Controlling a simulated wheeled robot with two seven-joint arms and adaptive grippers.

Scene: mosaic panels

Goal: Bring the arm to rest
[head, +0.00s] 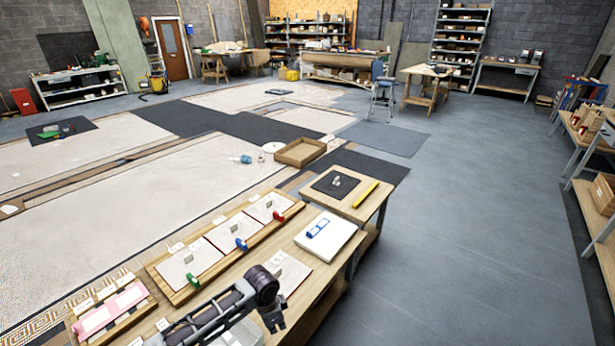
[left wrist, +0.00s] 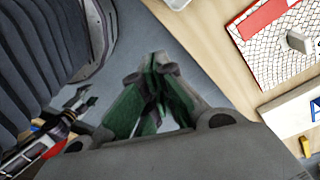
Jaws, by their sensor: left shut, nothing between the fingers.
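My left gripper (head: 273,318) is low in the head view, over the near edge of the workbench (head: 318,280). In the left wrist view its green-padded fingers (left wrist: 153,95) meet at the tips, with nothing between them. It hangs above grey floor beside the bench edge and touches no object. At the lower left of the left wrist view, small grey-green prongs (left wrist: 80,98) look like part of my right gripper, but they are too small and partly hidden to read. The right gripper does not show in the head view.
A wooden tray of panels (head: 225,245) with red, blue and green handled pieces lies on the bench. A white pad (head: 326,238) with a blue item lies to its right. A small side table (head: 350,203) holds a black mat and yellow tool.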

